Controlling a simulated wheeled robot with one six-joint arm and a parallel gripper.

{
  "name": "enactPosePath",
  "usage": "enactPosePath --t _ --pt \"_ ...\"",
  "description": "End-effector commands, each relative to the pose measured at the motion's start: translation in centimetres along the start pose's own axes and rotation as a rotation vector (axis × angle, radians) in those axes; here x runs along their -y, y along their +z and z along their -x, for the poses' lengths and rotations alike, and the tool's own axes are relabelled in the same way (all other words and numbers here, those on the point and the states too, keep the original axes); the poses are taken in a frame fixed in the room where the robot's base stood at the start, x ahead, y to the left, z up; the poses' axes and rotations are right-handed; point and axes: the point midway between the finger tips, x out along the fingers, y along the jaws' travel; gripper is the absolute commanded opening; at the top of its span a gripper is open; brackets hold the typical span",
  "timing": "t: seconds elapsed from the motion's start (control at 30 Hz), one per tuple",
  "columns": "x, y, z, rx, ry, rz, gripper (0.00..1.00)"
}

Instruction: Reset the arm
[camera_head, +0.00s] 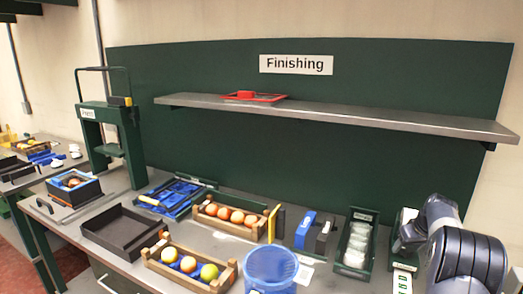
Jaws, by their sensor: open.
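Part of my arm (470,255), with dark grey and black rounded links, shows at the lower right. It stands in front of the right end of the bench. I cannot make out my gripper or its fingers in this view. A wooden crate (258,231) with several orange fruits stands mid-bench. A second wooden crate (150,264) nearer the front holds orange fruits and a yellow-green one. A blue bucket (272,272) stands at the front edge, to the left of my arm.
An empty black tray (87,230) lies at the left. A dark green press (108,128) stands behind it. A metal shelf (380,121) with a red tray (252,97) spans the back. A green bin (371,243) and small boxes crowd the bench beside my arm.

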Motion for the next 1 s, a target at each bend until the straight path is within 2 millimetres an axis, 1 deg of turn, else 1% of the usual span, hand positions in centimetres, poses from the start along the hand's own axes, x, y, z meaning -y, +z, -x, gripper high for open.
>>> enactPosePath --t 0.67,0.8,1.0 --pt "-0.1 -0.1 0.1 0.001 -0.186 0.444 0.60" --pt "-0.4 -0.1 1.7 -0.002 -0.183 0.445 0.60" --pt "-0.5 -0.1 2.6 0.000 -0.184 0.444 0.60"
